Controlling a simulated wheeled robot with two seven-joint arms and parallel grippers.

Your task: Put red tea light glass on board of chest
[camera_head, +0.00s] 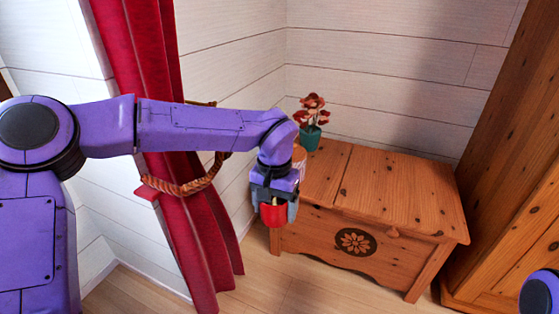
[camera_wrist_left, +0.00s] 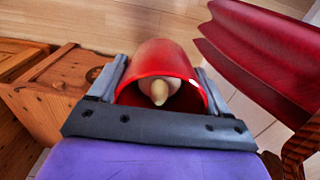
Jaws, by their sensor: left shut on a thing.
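The red tea light glass (camera_head: 273,215) is held in my left gripper (camera_head: 274,205), at the left front corner of the chest in the head view. In the left wrist view the red glass (camera_wrist_left: 172,57) sits between the two fingers, with a cream tea light inside. The wooden chest (camera_head: 345,235) stands against the wall, its lid shut. The board of the chest (camera_head: 326,172) is the strip at the left of its top, partly hidden by my left arm. I cannot tell the exact gap between glass and chest. My right gripper is out of view.
A teal pot with red flowers (camera_head: 310,138) stands at the back of the board. An orange and white object (camera_head: 300,157) beside it is mostly hidden by my arm. A red curtain (camera_head: 200,235) hangs left; a wooden wardrobe (camera_head: 520,170) stands right. The chest lid (camera_head: 400,190) is bare.

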